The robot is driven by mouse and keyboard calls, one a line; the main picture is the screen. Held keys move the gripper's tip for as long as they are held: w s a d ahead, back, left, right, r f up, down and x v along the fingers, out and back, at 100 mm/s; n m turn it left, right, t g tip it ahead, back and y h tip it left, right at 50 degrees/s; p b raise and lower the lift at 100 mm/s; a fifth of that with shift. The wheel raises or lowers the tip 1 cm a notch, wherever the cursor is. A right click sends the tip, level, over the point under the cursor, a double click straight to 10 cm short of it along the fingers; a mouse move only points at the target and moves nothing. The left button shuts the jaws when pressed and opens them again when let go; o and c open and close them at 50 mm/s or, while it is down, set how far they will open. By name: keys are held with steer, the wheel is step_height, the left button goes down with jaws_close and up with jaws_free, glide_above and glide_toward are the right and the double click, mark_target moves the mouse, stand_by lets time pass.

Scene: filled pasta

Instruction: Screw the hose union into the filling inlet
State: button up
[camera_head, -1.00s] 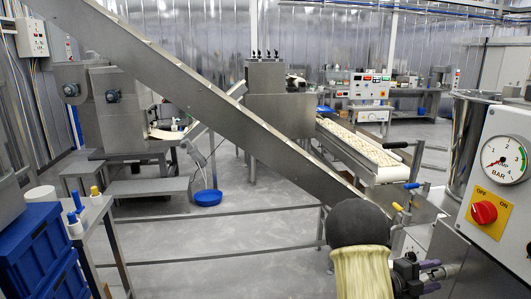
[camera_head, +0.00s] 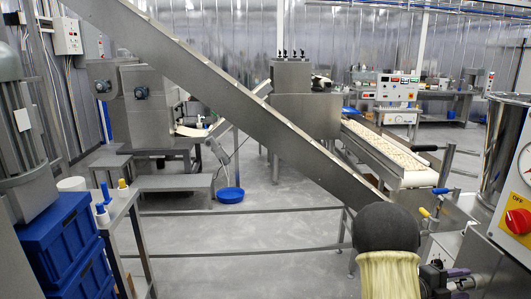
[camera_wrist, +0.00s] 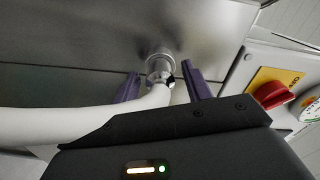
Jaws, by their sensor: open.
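In the wrist view, my gripper (camera_wrist: 163,84) is open, with one purple finger on each side of the hose end and a gap beside each. The white hose (camera_wrist: 75,121) comes in from the left and bends up between the fingers. Its metal hose union (camera_wrist: 158,77) is at the round filling inlet (camera_wrist: 157,60) on a steel wall. The two look in line and touching; how deep the thread sits cannot be told. In the head view, my gripper (camera_head: 461,275) is at the lower right, partly hidden by my arm, and the union is not visible there.
A panel with a red switch (camera_wrist: 270,94) is right of my gripper, also at the head view's right edge (camera_head: 515,221). A steel incline (camera_head: 255,110) crosses the head view. Blue crates (camera_head: 62,245) stand at left. Open floor (camera_head: 240,245) lies between.

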steer(key=c, duration=1.1)
steer(key=shift+o, duration=0.2)
steer(key=m+b, duration=0.1)
steer(key=b, duration=0.1)
steer(key=shift+f+b, duration=0.3)
steer(key=shift+b, duration=0.1)
steer(key=m+b, duration=0.4)
steer(key=b, duration=0.4)
steer(key=shift+m+b, duration=0.3)
steer(key=shift+b, duration=0.05)
steer(key=o, duration=0.9)
steer(key=shift+r+p, duration=0.3)
steer(key=shift+p, duration=0.2)
steer(key=o, duration=0.5)
steer(key=shift+s+a+b, duration=0.2)
steer(key=shift+a+b, duration=0.5)
steer(key=shift+a, duration=2.45)
steer(key=shift+s+a, duration=0.1)
steer(key=shift+a, duration=0.25)
